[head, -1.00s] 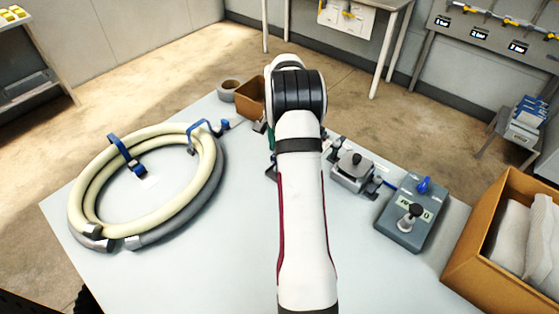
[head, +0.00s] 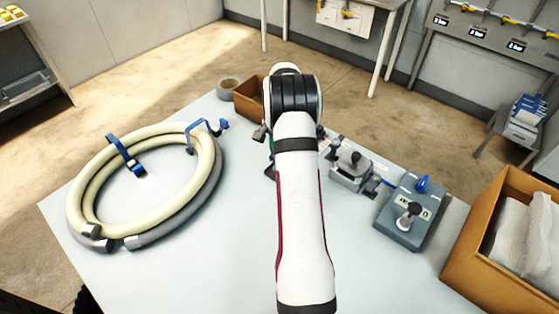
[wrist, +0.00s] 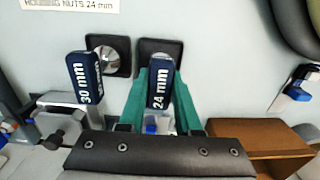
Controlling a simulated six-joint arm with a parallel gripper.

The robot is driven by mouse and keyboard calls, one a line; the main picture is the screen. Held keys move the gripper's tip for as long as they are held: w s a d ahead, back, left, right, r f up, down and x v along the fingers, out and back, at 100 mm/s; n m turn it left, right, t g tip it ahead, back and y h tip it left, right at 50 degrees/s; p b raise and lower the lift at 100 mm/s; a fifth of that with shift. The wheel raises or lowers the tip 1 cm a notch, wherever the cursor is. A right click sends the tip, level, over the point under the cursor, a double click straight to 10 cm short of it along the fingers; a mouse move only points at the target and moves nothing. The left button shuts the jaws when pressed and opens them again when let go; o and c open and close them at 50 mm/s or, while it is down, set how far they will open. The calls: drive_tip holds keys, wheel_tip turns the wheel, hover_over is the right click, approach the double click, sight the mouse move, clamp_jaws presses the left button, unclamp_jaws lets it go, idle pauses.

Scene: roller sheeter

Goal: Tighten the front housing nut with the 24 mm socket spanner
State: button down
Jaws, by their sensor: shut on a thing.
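In the wrist view, my gripper (wrist: 160,75) has green fingers on either side of the navy handle of the 24 mm socket spanner (wrist: 159,88), and is shut on it. A second navy handle, marked 30 mm (wrist: 85,78), stands to its left, outside the fingers. A label reading housing nuts 24 mm (wrist: 70,5) lies at the upper left. The spanner's socket end is hidden from view. In the head view, my arm hides the gripper and the spanner. I cannot make out the front housing nut.
Dark square pads lie behind the handles; the left pad (wrist: 124,68) has a shiny round part. A brown box (wrist: 262,150) is at the lower right. In the head view, a coiled hose (head: 85,190) lies left, a grey control box (head: 395,228) and carton (head: 470,250) right. The front left table is clear.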

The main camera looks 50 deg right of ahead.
drive_tip(key=shift+r, duration=0.1)
drive_tip(key=shift+r, duration=2.45)
drive_tip(key=c, duration=1.2)
unclamp_jaws()
clamp_jaws()
